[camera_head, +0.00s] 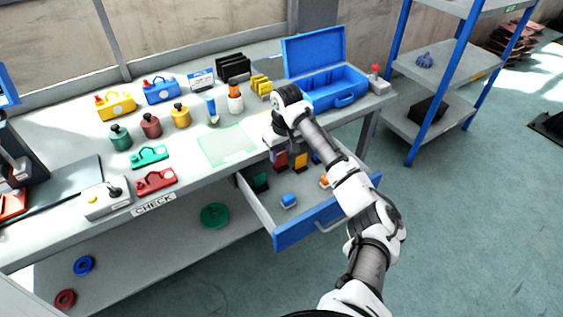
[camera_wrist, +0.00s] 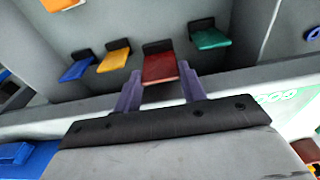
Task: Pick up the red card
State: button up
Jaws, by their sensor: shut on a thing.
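The red card (camera_wrist: 160,67) stands in front of a black holder in the open drawer (camera_head: 322,220). It also shows in the head view (camera_head: 280,158), partly below my gripper (camera_head: 276,146). In the wrist view my gripper (camera_wrist: 160,88) has its two purple fingers on either side of the red card, shut on it. The card still sits against its black holder. Its lower edge and the exact finger contact are hard to make out.
In the drawer, a green card (camera_wrist: 210,39), a yellow card (camera_wrist: 113,60) and a blue card (camera_wrist: 76,70) flank the red one. An open blue toolbox (camera_head: 335,92) stands on the bench.

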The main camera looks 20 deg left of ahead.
aim_at(282, 153)
notch_tip(282, 153, up, 15)
jog(key=b, duration=0.1)
